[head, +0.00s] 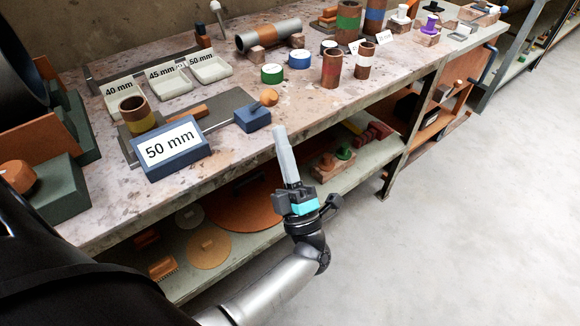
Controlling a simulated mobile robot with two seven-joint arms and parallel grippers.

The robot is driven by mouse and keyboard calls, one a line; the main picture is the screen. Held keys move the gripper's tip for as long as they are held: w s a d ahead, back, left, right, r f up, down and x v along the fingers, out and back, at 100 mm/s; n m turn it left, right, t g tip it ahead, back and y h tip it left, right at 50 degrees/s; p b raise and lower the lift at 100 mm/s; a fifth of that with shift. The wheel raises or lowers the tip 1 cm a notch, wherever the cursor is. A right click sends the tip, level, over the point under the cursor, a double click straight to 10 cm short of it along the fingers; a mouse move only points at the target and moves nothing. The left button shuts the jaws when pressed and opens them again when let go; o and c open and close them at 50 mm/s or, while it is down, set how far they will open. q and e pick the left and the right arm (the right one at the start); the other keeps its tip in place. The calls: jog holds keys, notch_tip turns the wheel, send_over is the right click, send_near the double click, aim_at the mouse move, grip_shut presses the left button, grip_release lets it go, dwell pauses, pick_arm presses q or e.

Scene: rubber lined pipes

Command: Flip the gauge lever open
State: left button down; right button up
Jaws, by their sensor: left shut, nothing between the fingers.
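The gauge on the bench has a blue block with a white "50 mm" sign (170,148) and a smaller blue block (252,119) to its right, with a thin metal rod between them. An orange knob (268,97), which looks like the end of the gauge lever, sits just above the smaller block. A brown ring with a yellow band (134,115) stands behind the sign. My left gripper (280,131) is shut and empty, its pale fingers pointing up. My right gripper is not in view.
Labelled white trays (165,83) stand behind the gauge. Several banded pipe pieces (332,68) and a long grey pipe (268,36) are further back. The lower shelf (357,165) holds orange discs and small parts. Floor (480,190) to the right is clear.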

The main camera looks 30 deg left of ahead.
aim_at(261, 101)
pick_arm(q)
jog(key=x, duration=0.3)
jog(key=shift+w+a+r, duration=0.1)
jog(key=shift+a, duration=0.05)
dwell(0.4)
